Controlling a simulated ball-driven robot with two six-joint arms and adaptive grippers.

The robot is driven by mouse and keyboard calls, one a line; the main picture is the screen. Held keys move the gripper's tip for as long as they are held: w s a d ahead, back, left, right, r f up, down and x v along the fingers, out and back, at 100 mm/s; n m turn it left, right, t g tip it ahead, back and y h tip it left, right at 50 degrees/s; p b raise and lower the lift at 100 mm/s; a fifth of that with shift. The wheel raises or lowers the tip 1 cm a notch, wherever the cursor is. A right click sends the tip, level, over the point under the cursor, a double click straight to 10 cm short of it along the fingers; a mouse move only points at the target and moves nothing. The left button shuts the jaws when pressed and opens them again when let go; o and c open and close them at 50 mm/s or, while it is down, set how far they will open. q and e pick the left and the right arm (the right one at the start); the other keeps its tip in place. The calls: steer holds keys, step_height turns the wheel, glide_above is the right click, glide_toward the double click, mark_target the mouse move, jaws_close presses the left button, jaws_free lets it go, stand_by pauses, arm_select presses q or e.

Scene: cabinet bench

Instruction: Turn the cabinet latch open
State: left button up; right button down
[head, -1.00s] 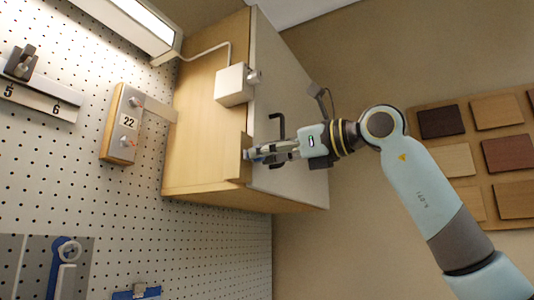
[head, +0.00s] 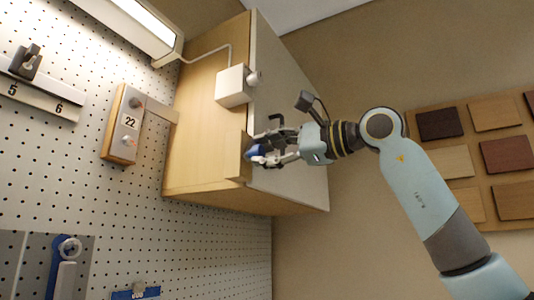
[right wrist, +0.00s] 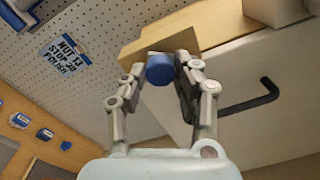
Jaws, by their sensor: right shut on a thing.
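The cabinet (head: 205,130) has a wooden side and a grey door (head: 290,90), which looks closed. A blue latch knob (head: 254,152) sits at the door's edge, by a small wooden block. It also shows as a blue cylinder in the right wrist view (right wrist: 160,69). My right gripper (head: 262,155) is shut on the knob, with one finger on each side of it in the right wrist view (right wrist: 162,75). The fingers hide part of the latch, so its exact angle is unclear. My left gripper is not in view.
A black door handle (right wrist: 250,102) stands out from the door close beside my right fingers. A white box (head: 232,86) with a round knob is fixed higher on the cabinet. A pegboard (head: 60,150) lies left; wood samples (head: 470,160) hang right.

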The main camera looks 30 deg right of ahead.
steer(key=n, duration=0.6)
steer(key=shift+n, duration=0.3)
stand_by(0.4)
steer(key=c, duration=1)
jaws_free()
steer(key=shift+v, duration=3.75)
steer(key=shift+f, duration=0.1)
